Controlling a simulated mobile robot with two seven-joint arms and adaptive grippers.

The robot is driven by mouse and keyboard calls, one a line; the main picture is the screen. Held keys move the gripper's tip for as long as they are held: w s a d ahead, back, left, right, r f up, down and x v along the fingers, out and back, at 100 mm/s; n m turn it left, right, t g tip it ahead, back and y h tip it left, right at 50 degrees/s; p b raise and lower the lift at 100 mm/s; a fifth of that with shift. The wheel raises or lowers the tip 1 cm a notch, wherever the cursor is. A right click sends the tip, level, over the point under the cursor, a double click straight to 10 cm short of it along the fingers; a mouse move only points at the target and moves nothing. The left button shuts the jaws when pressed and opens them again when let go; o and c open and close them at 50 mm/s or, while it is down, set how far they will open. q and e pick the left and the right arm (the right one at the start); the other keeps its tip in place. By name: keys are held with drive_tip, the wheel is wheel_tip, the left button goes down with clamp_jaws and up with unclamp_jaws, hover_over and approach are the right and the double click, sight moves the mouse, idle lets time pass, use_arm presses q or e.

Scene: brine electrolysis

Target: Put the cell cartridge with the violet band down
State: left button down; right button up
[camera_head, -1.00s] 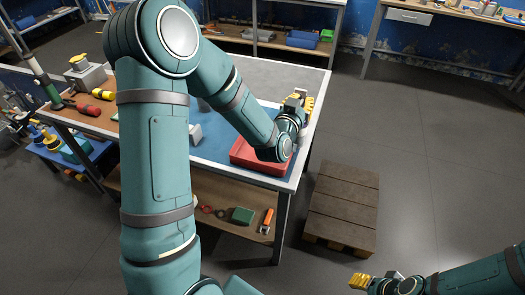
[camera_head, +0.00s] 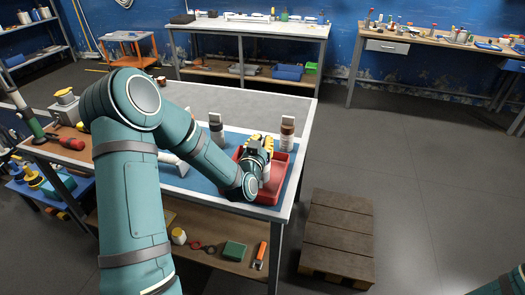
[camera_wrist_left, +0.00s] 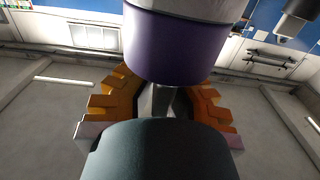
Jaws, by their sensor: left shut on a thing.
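The cell cartridge with the violet band (camera_wrist_left: 178,42) fills the upper middle of the left wrist view, between the orange finger pads. My left gripper (camera_head: 260,146) is shut on it. In the head view the gripper is over the red tray (camera_head: 284,178) on the blue mat, and a pale part of the cartridge (camera_head: 266,174) shows just below the fingers. The gripper hides most of the cartridge there, and I cannot tell whether its base touches the tray. My right gripper is out of view.
A cartridge with a brown band (camera_head: 287,131) stands behind the tray. A grey-banded one (camera_head: 216,128) stands to the left on the blue mat (camera_head: 204,183). A wooden pallet (camera_head: 338,240) lies on the floor at right.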

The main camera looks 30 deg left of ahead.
use_arm(q)
drive_tip(key=shift+w+f, duration=0.1)
drive_tip(key=shift+f, duration=1.3)
drive_tip(key=shift+f+b, duration=0.15)
drive_tip(key=shift+b, duration=0.25)
drive_tip(key=c, duration=1.1)
unclamp_jaws()
drive_tip(key=shift+c, duration=0.2)
